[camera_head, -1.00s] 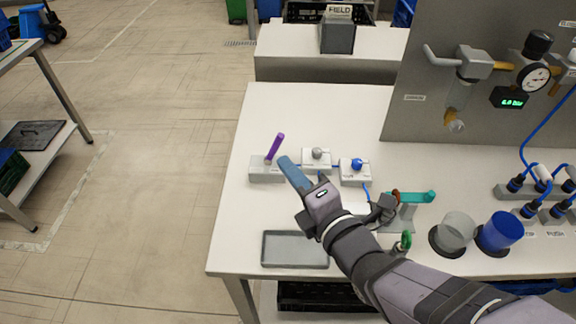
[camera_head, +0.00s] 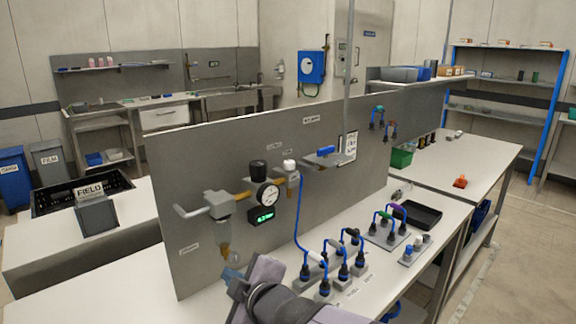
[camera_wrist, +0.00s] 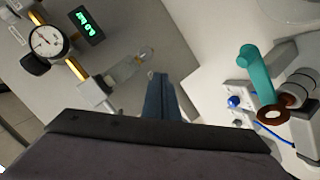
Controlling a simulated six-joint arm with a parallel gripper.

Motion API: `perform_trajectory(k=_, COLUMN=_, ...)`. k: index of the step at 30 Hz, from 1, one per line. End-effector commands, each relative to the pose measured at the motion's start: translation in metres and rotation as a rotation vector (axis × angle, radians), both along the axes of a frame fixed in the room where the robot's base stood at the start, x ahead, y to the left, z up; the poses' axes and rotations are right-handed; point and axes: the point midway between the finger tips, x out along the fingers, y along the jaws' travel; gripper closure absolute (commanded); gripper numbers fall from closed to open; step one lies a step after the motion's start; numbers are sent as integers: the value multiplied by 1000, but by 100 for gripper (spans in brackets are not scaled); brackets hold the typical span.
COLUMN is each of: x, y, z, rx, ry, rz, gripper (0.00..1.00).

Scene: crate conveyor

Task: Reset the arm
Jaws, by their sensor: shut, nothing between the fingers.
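My gripper (camera_head: 232,276) shows at the lower middle of the head view, with its blue fingers close together and empty. It is in front of the grey panel (camera_head: 180,215), near the glass bowl under the regulator; I cannot tell the exact gap. In the wrist view my gripper (camera_wrist: 158,82) points up the picture, its fingers shut with nothing between them. My grey wrist fills the bottom of that view and hides what is behind it.
The panel carries a gauge (camera_head: 268,195) and a green display (camera_head: 262,217). Several blue-hosed fittings (camera_head: 345,258) stand right of my arm. In the wrist view a teal handle (camera_wrist: 256,75) and a blue knob (camera_wrist: 234,101) are to the right. The white table's left part (camera_head: 90,297) looks clear.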

Motion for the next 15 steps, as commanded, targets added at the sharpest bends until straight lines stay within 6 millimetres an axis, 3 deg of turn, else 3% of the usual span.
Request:
perform_trajectory(k=1, x=18, y=-32, z=11, rx=49, ry=60, rz=-119, gripper=100)
perform_trajectory(k=3, x=34, y=-74, z=18, rx=125, ry=150, rz=-281, gripper=100)
perform_trajectory(k=9, x=53, y=-187, z=36, rx=356, ry=336, rz=-716, gripper=100)
perform_trajectory(k=11, x=47, y=-216, z=23, rx=403, ry=399, rz=-837, gripper=100)
perform_trajectory(k=15, x=13, y=-248, z=-48, rx=378, ry=569, rz=-987, gripper=100)
